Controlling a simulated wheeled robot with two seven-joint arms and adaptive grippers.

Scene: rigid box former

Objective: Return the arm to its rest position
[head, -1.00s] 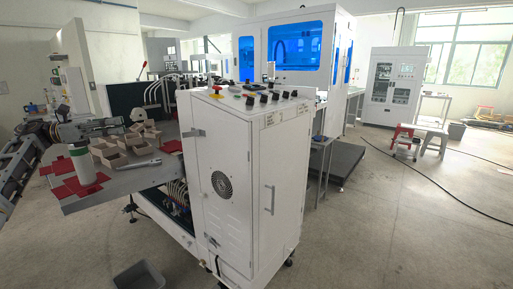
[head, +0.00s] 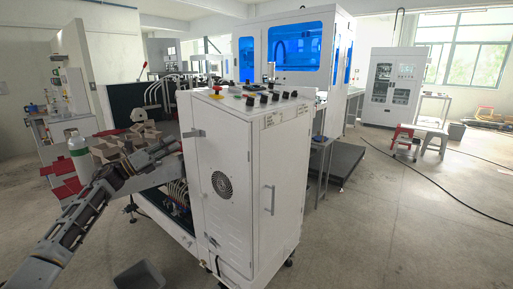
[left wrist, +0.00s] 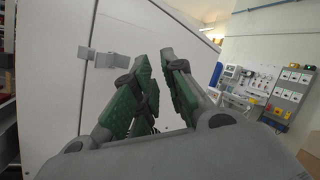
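My left arm reaches in from the lower left of the head view. Its gripper (head: 172,147) is beside the white cabinet's left edge, in front of the table with the boxes. In the left wrist view the two green-padded fingers (left wrist: 160,62) have a narrow gap between their tips and nothing is seen between them. A white bottle with a green band (head: 77,150) stands upright on the table, left of my gripper and apart from it. My right gripper is in neither view.
A white cabinet (head: 245,190) with buttons on top stands right of my left gripper. Several cardboard boxes (head: 107,148) and red pieces (head: 64,188) lie on the table, partly behind my arm. A grey bin (head: 140,276) is on the floor.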

